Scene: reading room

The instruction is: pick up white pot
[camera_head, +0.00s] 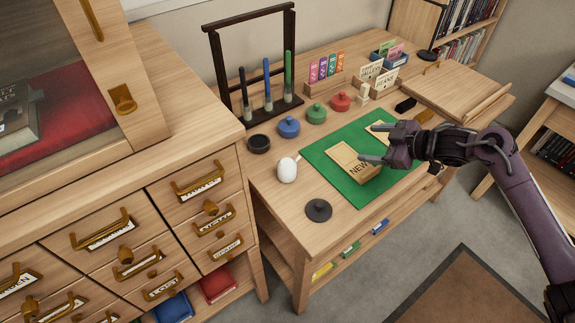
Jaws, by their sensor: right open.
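A small white rounded pot (287,170) stands on the wooden desk, left of the green mat, with a small pale piece at its upper right. My right gripper (370,143) comes in from the right and is open and empty. It is above the green mat (353,192), to the right of the white pot and well apart from it. A small wooden box marked NEW (351,160) lies on the mat just below and left of the fingers. My left gripper is not in view.
A round dark disc (318,209) lies in front of the white pot. Black (259,143), blue (288,127), green (316,114) and red (340,101) pots stand behind. A dark rack (219,75) stands at the back. A drawer cabinet (190,150) rises at left.

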